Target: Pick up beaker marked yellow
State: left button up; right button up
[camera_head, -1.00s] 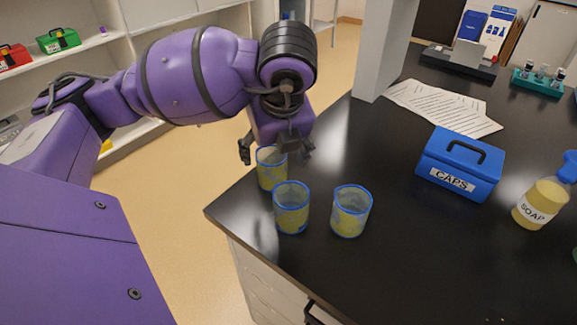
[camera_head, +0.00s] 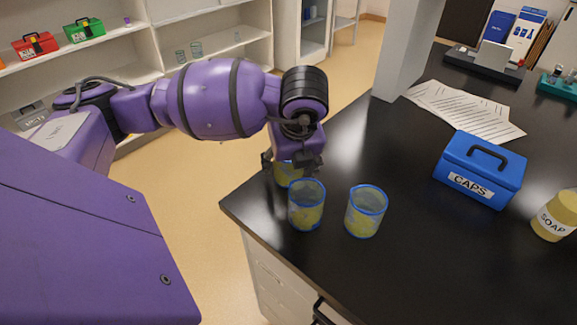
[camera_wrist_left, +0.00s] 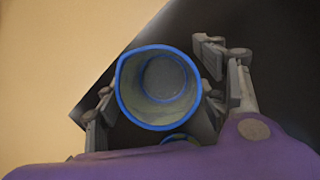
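Three clear beakers with blue rims and yellowish lower parts stand near the counter's left corner. The far-left beaker (camera_head: 287,176) is partly hidden by my left gripper (camera_head: 292,165). The near beaker (camera_head: 306,208) and the right beaker (camera_head: 365,214) stand in front of it. I cannot read a mark on any of them. In the left wrist view, the far-left beaker (camera_wrist_left: 160,88) is upright between the spread fingers of my left gripper (camera_wrist_left: 163,92), with gaps visible. Another blue rim (camera_wrist_left: 180,138) shows just below it. My right gripper is not in view.
The black counter (camera_head: 400,280) has free room right of the beakers. A blue CAPS box (camera_head: 481,170), a soap bottle (camera_head: 557,215) and papers (camera_head: 465,110) lie further right. A grey post (camera_head: 408,50) rises behind. The counter edge is close to the far-left beaker.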

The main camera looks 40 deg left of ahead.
pick_arm(q)
jog(key=c, duration=0.7)
jog(key=shift+r, duration=0.1)
